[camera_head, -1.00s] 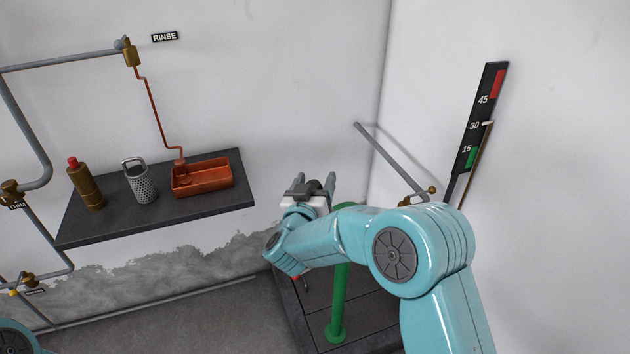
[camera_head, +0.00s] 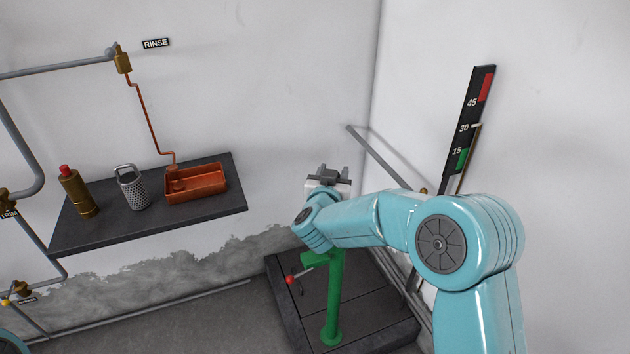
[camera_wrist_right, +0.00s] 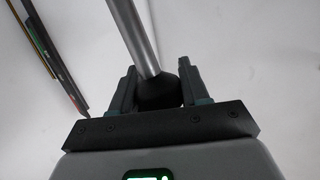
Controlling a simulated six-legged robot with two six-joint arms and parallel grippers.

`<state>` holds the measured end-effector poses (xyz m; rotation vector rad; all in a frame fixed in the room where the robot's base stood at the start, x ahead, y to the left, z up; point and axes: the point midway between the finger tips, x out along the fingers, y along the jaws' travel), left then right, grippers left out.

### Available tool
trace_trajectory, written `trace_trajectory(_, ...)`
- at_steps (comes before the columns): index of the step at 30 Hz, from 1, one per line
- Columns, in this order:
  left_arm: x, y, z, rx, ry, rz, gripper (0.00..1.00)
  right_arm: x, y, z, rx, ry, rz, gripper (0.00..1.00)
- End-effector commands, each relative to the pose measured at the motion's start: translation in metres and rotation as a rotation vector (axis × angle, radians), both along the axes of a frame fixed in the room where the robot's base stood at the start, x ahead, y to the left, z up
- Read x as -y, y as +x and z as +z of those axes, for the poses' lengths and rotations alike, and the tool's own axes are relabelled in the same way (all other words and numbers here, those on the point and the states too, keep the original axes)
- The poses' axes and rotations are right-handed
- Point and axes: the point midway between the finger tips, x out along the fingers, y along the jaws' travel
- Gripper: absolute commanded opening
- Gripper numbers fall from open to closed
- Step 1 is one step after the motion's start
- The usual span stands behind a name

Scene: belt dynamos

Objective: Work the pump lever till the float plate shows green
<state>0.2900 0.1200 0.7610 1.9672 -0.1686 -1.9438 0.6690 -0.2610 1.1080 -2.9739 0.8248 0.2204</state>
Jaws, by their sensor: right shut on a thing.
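My right gripper (camera_head: 328,178) is up above the green pump post (camera_head: 334,300), near the room's corner. In the right wrist view its fingers (camera_wrist_right: 160,92) are shut on the black grip (camera_wrist_right: 157,90) of a grey rod, which looks like the pump lever (camera_wrist_right: 132,30). My forearm hides where the lever joins the pump. The black gauge plate (camera_head: 466,128) on the right wall has red at the top and green at the bottom. Its white pointer (camera_head: 476,125) stands near 30, above the green. My left gripper is out of view.
A dark shelf (camera_head: 110,228) on the left holds a copper basin (camera_head: 208,187), a grater (camera_head: 132,190) and a brass bottle (camera_head: 78,195). A red-knobbed handle (camera_head: 290,279) sits low beside the post.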

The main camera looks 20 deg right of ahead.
Motion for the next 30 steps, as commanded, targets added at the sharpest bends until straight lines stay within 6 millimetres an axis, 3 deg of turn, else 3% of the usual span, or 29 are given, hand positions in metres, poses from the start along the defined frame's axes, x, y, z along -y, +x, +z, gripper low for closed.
trace_trajectory(1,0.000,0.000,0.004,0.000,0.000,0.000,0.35,0.016,0.000,0.007,0.005,0.044,-0.010,0.00)
trace_trajectory(5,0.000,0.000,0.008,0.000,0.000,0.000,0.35,0.048,0.001,0.010,0.003,0.166,-0.010,0.00)
trace_trajectory(15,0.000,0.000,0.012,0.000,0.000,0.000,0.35,0.122,0.004,-0.002,-0.007,0.462,-0.009,0.00)
trace_trajectory(22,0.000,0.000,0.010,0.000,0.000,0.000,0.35,0.155,0.005,-0.016,-0.011,0.606,-0.007,0.00)
trace_trajectory(30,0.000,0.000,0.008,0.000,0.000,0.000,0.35,0.175,0.006,-0.025,-0.014,0.696,-0.005,0.00)
